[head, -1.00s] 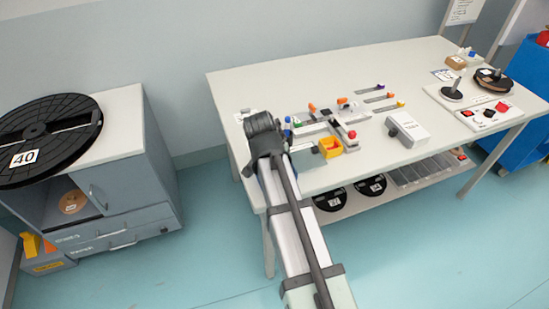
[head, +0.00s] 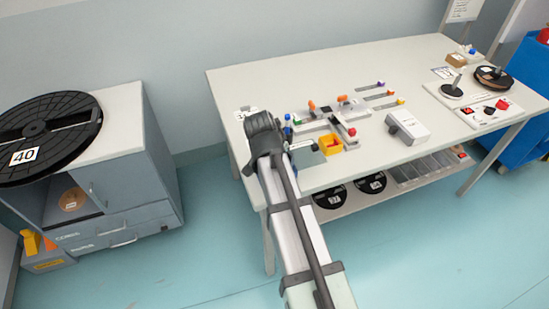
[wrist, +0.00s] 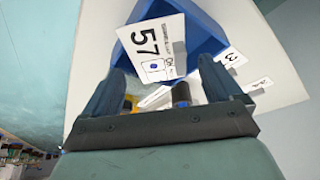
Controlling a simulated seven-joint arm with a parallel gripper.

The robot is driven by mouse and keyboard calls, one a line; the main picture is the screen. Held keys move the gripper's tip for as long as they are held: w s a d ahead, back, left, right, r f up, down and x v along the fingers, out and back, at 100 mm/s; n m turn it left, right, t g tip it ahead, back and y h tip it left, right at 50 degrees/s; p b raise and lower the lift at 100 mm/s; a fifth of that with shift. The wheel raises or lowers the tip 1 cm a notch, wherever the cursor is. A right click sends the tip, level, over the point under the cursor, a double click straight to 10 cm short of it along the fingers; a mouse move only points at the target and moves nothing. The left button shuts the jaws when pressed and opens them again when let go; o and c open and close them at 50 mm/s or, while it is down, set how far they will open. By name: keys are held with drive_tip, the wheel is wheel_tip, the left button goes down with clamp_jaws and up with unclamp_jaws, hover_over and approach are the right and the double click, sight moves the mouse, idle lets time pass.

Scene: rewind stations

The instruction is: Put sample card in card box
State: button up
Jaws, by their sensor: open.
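In the wrist view a white card marked 57 (wrist: 150,48) with small print and a blue mark shows just beyond my fingertips. It overlaps the front of an open blue box (wrist: 205,30). I cannot tell whether its lower part is inside the box or in front of it. My gripper (wrist: 163,70) is open, with one finger on each side of the card's lower end; no grip on it shows. In the head view my gripper (head: 264,132) is over the table's left end, and my arm hides the blue box and the 57 card.
Other white cards (wrist: 231,58) lie right of the box; one shows in the head view (head: 243,113).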

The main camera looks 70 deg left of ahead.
drive_tip(key=shift+r, duration=0.3)
drive_tip(key=v, duration=1.2)
drive_tip(key=shift+r, duration=0.2)
drive_tip(key=shift+w, duration=0.1)
